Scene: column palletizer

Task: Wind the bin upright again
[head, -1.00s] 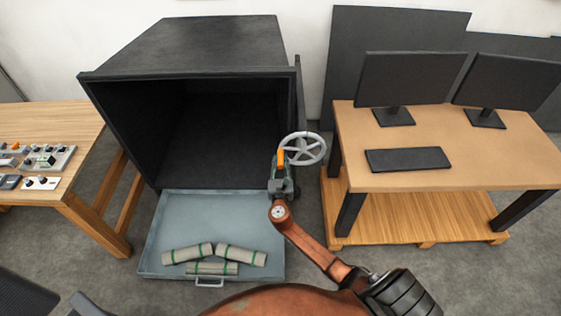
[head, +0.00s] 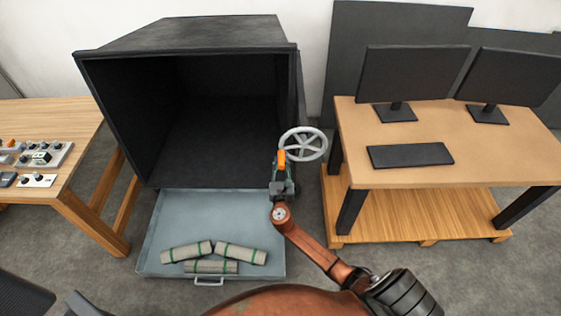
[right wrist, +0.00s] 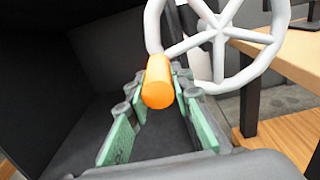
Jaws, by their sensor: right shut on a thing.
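The bin (head: 186,54) is a large dark box tipped over, its open mouth facing me and its inside empty. A grey spoked handwheel (head: 322,147) with an orange knob (head: 282,158) stands at the bin's right side. My right gripper (head: 281,168) is at the wheel's left edge, shut on the orange knob. In the right wrist view the orange knob (right wrist: 158,85) sits between the green-padded fingers, and the white wheel rim (right wrist: 153,25) passes behind it. My left gripper is not in view.
A grey-blue tray (head: 165,222) with several green-banded rolls (head: 212,266) lies below the bin's mouth. A desk (head: 445,176) with two monitors stands close on the right, above a wooden pallet (head: 440,220). A wooden table (head: 75,130) with control boxes is on the left.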

